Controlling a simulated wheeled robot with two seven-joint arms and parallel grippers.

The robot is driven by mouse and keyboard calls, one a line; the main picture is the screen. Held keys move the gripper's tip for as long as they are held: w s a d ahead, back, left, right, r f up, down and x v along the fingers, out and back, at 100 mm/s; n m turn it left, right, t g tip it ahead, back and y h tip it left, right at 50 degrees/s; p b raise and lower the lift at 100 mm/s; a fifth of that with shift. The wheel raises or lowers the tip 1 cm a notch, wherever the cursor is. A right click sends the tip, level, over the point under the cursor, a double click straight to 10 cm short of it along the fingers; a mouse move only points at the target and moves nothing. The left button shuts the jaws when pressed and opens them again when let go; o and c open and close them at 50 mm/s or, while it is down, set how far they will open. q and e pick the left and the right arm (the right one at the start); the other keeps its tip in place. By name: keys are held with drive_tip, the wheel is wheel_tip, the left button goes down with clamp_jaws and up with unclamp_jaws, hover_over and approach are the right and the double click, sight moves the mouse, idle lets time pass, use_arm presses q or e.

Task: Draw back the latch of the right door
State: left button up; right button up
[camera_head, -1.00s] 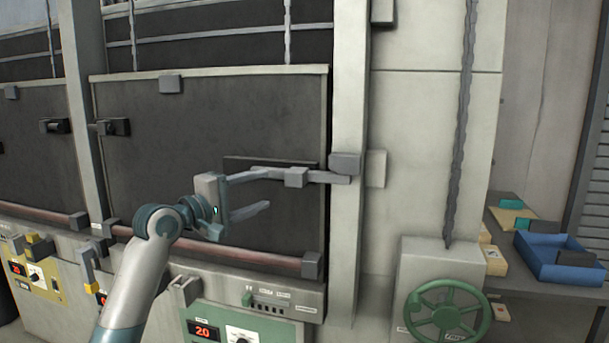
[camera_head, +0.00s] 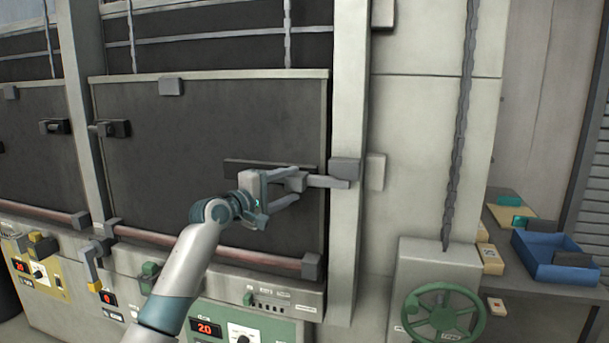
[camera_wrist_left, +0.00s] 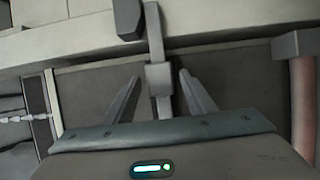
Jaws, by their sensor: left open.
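The right door (camera_head: 200,120) is a large dark panel with a light frame, and it is closed. Its latch (camera_head: 330,182) is a grey horizontal bar with a square block near my gripper, and its right end reaches the grey keeper (camera_head: 345,169) on the post. My left gripper (camera_head: 294,185) is open at the latch, one finger above and one below the block. In the left wrist view the latch block (camera_wrist_left: 159,75) stands between the open, spread fingers (camera_wrist_left: 160,92), with gaps on both sides. My right gripper is not in view.
A reddish rail (camera_head: 210,252) runs below the door. Under it is a control panel with a red display (camera_head: 205,328). A green handwheel (camera_head: 443,311) and a hanging chain (camera_head: 459,140) are at the right. A blue tray (camera_head: 552,262) lies on a side table.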

sight(304, 179)
use_arm(q)
drive_tip(key=shift+p+x, duration=0.85)
drive_tip(key=shift+x, duration=2.45)
clamp_jaws()
